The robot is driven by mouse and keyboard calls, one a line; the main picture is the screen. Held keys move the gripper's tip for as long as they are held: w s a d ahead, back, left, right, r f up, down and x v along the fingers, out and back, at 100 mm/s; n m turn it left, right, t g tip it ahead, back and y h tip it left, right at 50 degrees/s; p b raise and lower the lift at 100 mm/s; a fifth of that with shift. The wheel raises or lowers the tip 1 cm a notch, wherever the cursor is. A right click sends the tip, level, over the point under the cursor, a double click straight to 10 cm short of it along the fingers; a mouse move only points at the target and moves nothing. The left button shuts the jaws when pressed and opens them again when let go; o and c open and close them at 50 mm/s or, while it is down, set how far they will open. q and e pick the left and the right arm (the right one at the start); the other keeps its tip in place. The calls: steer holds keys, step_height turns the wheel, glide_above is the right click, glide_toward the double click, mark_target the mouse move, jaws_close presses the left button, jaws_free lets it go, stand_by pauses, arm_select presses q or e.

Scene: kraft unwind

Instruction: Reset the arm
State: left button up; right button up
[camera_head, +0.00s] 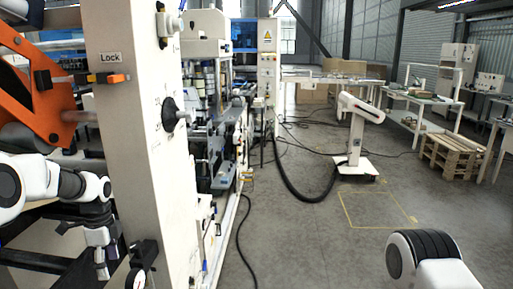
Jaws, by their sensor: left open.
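My left arm comes in at the left edge, and its gripper (101,262) hangs low beside the cream machine column, fingers pointing down. It is open and I see nothing between its fingers. An orange machine arm (30,75) slants down at the upper left, with a dark roller end below it, above my left arm. The cream column (135,160) carries a "Lock" label and an orange and black switch (104,79). A round black knob (170,114) sits on its side. Part of my right arm shows at the bottom right; its gripper is out of view.
The machine line (215,120) runs back behind the column. Black hoses and cables lie on the floor. A white stand (356,140) is in the middle distance. A wooden pallet (452,155) and workbenches stand at the right. The floor (310,235) ahead is mostly clear.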

arm_select(q)
steer(key=s+d+f+g+b, duration=0.1)
steer(key=s+d+f+g, duration=0.15)
steer(key=s+f, duration=0.5)
steer(key=s+d+f+g+b, duration=0.1)
steer(key=s+d+f+g, duration=0.3)
steer(key=f, duration=0.7)
steer(key=s+d+f+n+t+b, duration=0.1)
steer(key=s+d+f+n, duration=0.1)
steer(key=s+f, duration=0.6)
steer(key=s+d+f+n+b, duration=0.1)
steer(key=s+d+f, duration=0.3)
steer(key=s, duration=0.7)
steer(key=s+f+n+t, duration=0.2)
steer(key=s+n+t, duration=0.2)
steer(key=s+n, duration=0.55)
steer(key=w+n, duration=0.1)
steer(key=w+n+t, duration=0.2)
steer(key=n, duration=0.1)
steer(key=shift+w+d+r+b, duration=0.2)
steer(key=shift+w+d+b, duration=0.1)
steer(key=shift+w, duration=0.1)
